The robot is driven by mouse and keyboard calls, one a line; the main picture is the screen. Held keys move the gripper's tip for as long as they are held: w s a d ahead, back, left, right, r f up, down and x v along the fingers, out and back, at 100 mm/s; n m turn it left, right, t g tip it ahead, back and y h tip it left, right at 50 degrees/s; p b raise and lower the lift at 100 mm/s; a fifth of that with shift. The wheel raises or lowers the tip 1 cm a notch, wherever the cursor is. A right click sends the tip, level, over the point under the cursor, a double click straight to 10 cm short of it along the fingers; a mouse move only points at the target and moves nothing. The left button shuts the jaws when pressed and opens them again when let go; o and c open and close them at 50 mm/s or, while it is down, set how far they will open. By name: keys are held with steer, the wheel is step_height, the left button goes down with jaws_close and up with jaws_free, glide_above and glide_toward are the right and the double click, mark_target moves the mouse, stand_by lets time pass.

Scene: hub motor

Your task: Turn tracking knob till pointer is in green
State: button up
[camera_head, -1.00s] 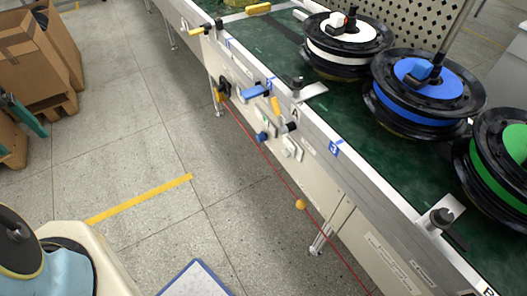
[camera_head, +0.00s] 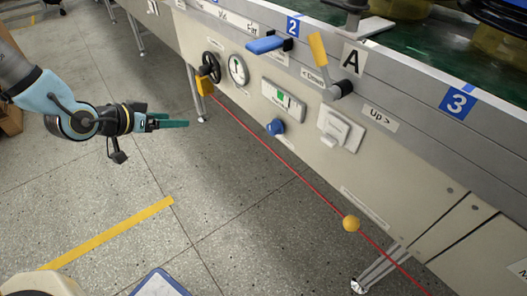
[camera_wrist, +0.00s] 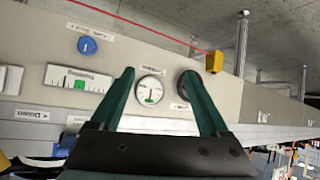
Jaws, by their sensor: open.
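A blue knob (camera_head: 275,127) sits on the conveyor's side panel, below a white rectangular indicator (camera_head: 284,100) with a green patch. In the wrist view, which is upside down, the blue knob (camera_wrist: 88,46) and the rectangular indicator (camera_wrist: 80,79) are left of my fingers. A round gauge (camera_head: 238,70) with a green part and a black handwheel (camera_head: 211,67) are further left on the panel. Labels and the indicator's exact pointer position are too small to read. My gripper (camera_head: 186,123) is open and empty, apart from the panel. In the wrist view its fingers (camera_wrist: 158,78) frame the gauge (camera_wrist: 150,90).
A yellow-tipped lever (camera_head: 320,50), a blue handle (camera_head: 267,44) and a white switch (camera_head: 340,130) stick out from the panel. The floor (camera_head: 230,190) before the panel is clear.

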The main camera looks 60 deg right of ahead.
steer(key=s+d+f+m+g+h+b, duration=0.1)
steer(key=s+d+f+g+h+b, duration=0.1)
steer(key=s+d+f+b, duration=0.4)
steer(key=m+g+h+b, duration=0.2)
steer(key=g+h+b, duration=0.2)
steer(key=b, duration=0.3)
glide_toward(270, 130)
steer(key=b+x, duration=0.2)
steer(key=x, duration=0.8)
steer(key=shift+d+f, duration=0.1)
steer(key=shift+d, duration=0.15)
jaws_close()
